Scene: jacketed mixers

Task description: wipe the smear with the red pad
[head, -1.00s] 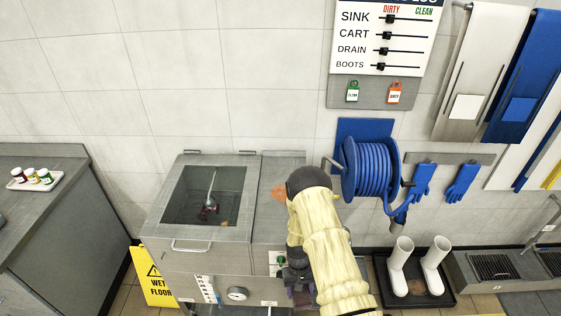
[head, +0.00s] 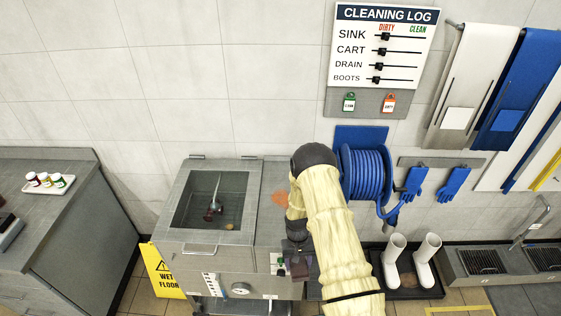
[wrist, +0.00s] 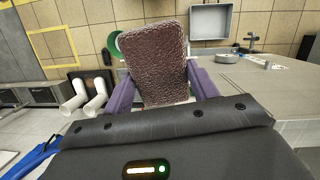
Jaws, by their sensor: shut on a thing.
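My gripper (wrist: 160,92) is shut on a reddish-brown pad with a rough face (wrist: 155,62), held between its purple fingers in the wrist view. In the head view my gripper (head: 299,268) is low, at the front of the mixer near the controls, and partly hidden by my arm. An orange-brown smear (head: 280,197) lies on the grey top to the right of the mixer's lid window, close to my arm's left side. The pad is apart from it.
The steel mixer (head: 173,232) has a window with a stirrer under it. A yellow wet-floor sign (head: 162,273) stands at its left. A blue hose reel (head: 364,175) hangs behind my arm. White boots (head: 427,250) stand in a black tray at the right.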

